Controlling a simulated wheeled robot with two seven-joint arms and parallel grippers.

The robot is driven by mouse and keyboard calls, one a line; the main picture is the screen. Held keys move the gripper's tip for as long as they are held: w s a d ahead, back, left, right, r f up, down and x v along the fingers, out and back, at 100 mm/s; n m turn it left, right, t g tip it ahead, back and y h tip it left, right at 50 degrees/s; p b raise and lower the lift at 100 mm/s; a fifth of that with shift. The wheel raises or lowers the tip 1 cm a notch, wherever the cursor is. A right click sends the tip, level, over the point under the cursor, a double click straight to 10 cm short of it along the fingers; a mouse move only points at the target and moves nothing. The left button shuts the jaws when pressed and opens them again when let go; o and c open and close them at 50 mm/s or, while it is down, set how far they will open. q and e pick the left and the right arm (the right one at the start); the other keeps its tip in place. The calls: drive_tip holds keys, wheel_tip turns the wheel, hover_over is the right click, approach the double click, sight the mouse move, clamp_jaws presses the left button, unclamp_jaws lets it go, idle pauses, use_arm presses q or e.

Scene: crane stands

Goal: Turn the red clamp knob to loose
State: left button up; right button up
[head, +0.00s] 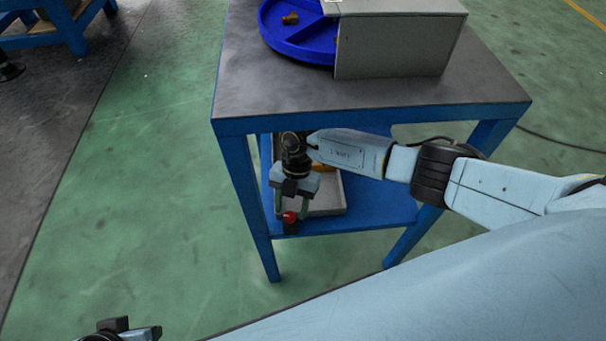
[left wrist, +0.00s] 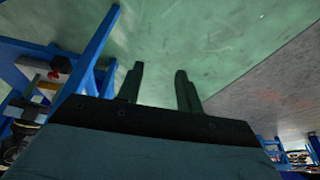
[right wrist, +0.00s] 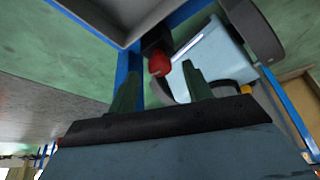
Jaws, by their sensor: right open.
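The red clamp knob (head: 290,217) is a small red piece on a dark mount at the front edge of the blue table's lower shelf. In the right wrist view the knob (right wrist: 159,65) shows in line with the gap between my fingertips. My right gripper (head: 291,208) is open, pointing down, with its fingers on either side of the knob; contact cannot be told. Its fingers also show in the right wrist view (right wrist: 161,72). My left gripper (left wrist: 159,70) is open and empty over the floor. A small red spot, apparently the knob, shows at the left wrist view's left.
The blue table (head: 380,100) has a dark top carrying a blue round tray (head: 275,42) and a grey box (head: 395,45). A grey tray (head: 328,198) lies on the lower shelf (head: 385,205) behind my right gripper. Table legs stand close by. The green floor at left is clear.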

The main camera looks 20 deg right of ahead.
use_arm(q)
drive_tip(key=w+d+r+t+h+b, duration=0.3)
drive_tip(key=w+d+r+t+b, duration=0.15)
drive_tip(key=w+r+t, duration=0.55)
wheel_tip(320, 180, up, 14)
drive_tip(key=d+m+t+h+b, duration=0.1)
drive_tip(key=t+h+b, duration=0.3)
drive_tip(key=t, duration=0.8)
drive_tip(key=shift+s+d+r+b, duration=0.2)
drive_tip(key=shift+s+d+b, duration=0.25)
drive_tip(key=shift+d+b, duration=0.4)
use_arm(e)
drive_tip(key=w+d, duration=0.8)
drive_tip(key=w, duration=0.1)
drive_tip(key=shift+w+r, duration=0.1)
